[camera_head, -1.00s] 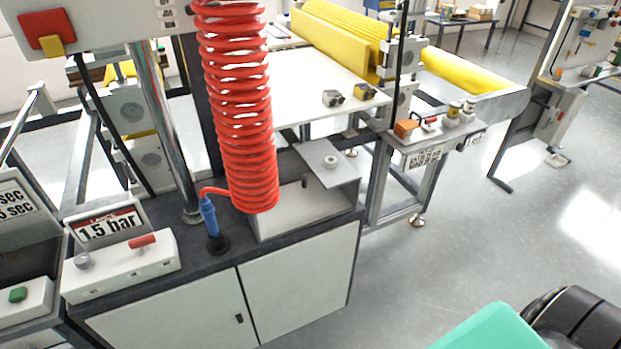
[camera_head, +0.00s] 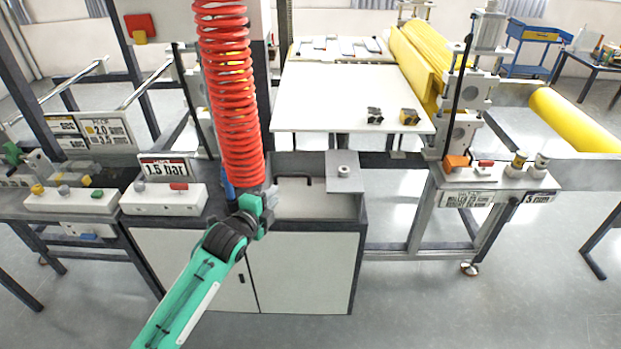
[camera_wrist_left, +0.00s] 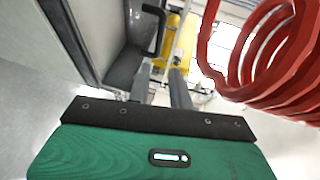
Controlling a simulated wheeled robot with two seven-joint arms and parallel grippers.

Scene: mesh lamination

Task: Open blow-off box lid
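The left part is uncovered and shows a pale inside with a dark bent rod. My left gripper (camera_head: 269,194) is at the box's left front corner, left of the lid and apart from it. In the left wrist view its two grey fingers (camera_wrist_left: 160,82) stand apart with nothing between them. My right gripper is out of view.
The red coiled hose (camera_head: 230,95) hangs just behind and left of my gripper, and looms large in the wrist view. A control box (camera_head: 162,200) with a 1.5 bar sign stands left. A white table (camera_head: 335,95) lies behind, and a button panel (camera_head: 490,178) stands right.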

